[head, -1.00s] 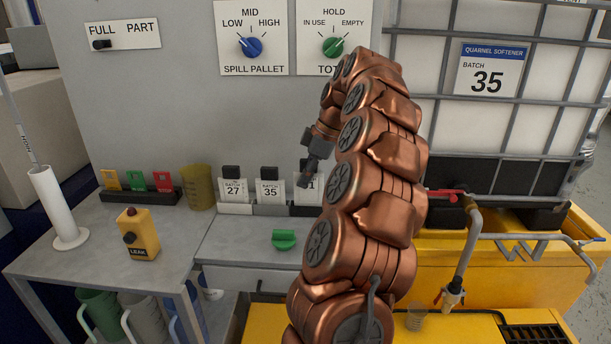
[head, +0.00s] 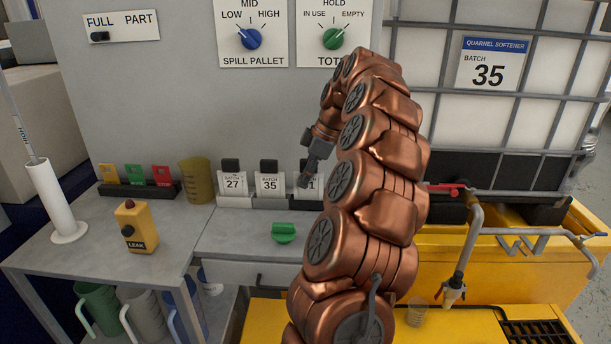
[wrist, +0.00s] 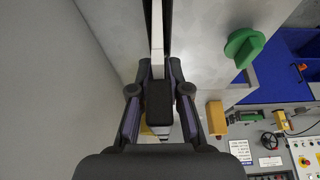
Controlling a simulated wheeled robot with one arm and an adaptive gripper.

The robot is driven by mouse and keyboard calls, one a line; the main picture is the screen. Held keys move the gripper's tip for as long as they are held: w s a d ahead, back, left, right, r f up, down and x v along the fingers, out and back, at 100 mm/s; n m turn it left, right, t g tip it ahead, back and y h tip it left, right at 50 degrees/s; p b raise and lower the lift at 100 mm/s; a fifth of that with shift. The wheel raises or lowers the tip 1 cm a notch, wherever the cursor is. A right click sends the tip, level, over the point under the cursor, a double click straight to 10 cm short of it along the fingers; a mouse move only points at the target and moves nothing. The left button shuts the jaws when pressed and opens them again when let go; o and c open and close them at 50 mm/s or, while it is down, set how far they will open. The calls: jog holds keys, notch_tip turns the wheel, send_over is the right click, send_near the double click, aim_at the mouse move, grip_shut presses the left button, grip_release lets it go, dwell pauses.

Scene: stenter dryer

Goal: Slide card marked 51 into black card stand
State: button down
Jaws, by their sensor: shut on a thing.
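The card marked 51 (head: 311,184) stands upright in the head view at the right end of the row of cards. Only a "1" of its number shows past my gripper (head: 306,178). In the wrist view my gripper (wrist: 159,92) is shut on the card's black top tab (wrist: 158,104). Below the tab the card's pale edge (wrist: 157,40) runs between two dark strips, which look like the black stand. In the head view the black card stand (head: 307,206) is directly under the card, partly hidden by my arm. I cannot tell how deep the card sits.
A green knob (head: 284,232) is on the bench in front. A yellow beaker (head: 196,181) and a yellow LEAK box (head: 136,228) are farther left. The grey panel rises close behind.

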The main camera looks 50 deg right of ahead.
jog(key=shift+f, duration=0.2)
jog(key=c, duration=1.1)
grip_release()
jog(key=shift+o, duration=0.2)
jog(key=shift+r, duration=0.1)
jog(key=shift+v, duration=3.5)
jog(key=shift+d+r, duration=0.1)
jog(key=shift+r, duration=0.1)
